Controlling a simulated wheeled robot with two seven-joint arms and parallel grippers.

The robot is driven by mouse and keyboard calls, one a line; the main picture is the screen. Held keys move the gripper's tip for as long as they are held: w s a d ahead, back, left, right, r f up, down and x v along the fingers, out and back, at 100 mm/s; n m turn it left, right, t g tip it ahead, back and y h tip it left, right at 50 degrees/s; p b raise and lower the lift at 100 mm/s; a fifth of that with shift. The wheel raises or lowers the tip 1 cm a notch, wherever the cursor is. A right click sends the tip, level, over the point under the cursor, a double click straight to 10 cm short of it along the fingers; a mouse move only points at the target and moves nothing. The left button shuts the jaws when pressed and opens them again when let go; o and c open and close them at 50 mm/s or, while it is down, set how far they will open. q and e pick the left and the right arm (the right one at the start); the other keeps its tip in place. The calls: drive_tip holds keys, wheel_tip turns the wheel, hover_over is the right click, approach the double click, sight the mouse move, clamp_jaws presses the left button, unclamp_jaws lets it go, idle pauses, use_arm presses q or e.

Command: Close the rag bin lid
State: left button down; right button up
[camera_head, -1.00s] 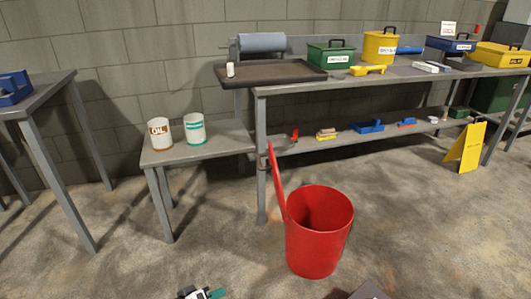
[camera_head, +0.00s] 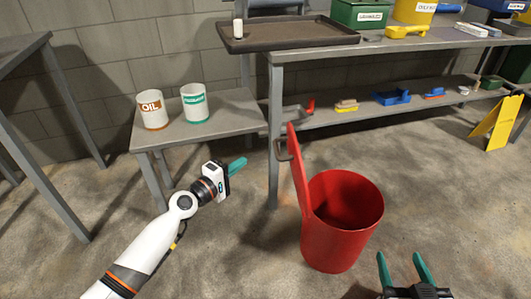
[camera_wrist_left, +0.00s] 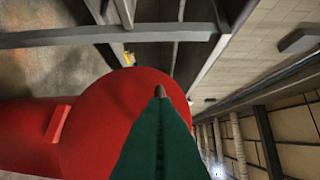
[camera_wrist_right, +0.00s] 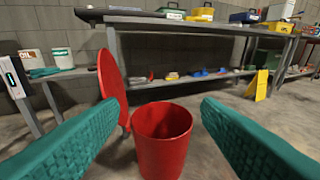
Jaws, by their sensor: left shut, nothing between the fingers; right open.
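The red rag bin (camera_head: 328,240) stands on the floor, its mouth open. Its red lid (camera_head: 298,170) stands upright on the left side of the rim; it also shows in the right wrist view (camera_wrist_right: 111,82). A dark handle (camera_head: 281,150) juts from the lid's left face. My left gripper (camera_head: 238,165) is shut and empty, left of the lid and apart from it. In the left wrist view the lid (camera_wrist_left: 105,125) fills the area beyond the green fingers (camera_wrist_left: 160,100). My right gripper (camera_head: 404,268) is open and empty, in front and right of the bin.
A low table (camera_head: 225,118) with two cans, one marked OIL (camera_head: 153,110), stands behind my left arm. A workbench (camera_head: 400,45) with a lower shelf (camera_head: 365,113) runs behind the bin. A yellow floor sign (camera_head: 497,122) stands at right. The floor right of the bin is clear.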

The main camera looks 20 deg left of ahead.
use_arm(q)
drive_tip(key=w+d, duration=0.5)
drive_tip(key=w, duration=0.1)
drive_tip(key=shift+w+d+f, duration=0.15)
drive_tip(key=shift+w+d, duration=0.2)
use_arm(e)
drive_tip(key=shift+s+d+f+g+h, duration=0.15)
drive_tip(key=shift+f+g, duration=0.15)
drive_tip(key=shift+f, duration=0.15)
drive_tip(key=shift+s+d+f+g+h, duration=0.15)
drive_tip(key=shift+f+g, duration=0.15)
drive_tip(key=shift+f, duration=0.15)
drive_tip(key=shift+a, duration=0.1)
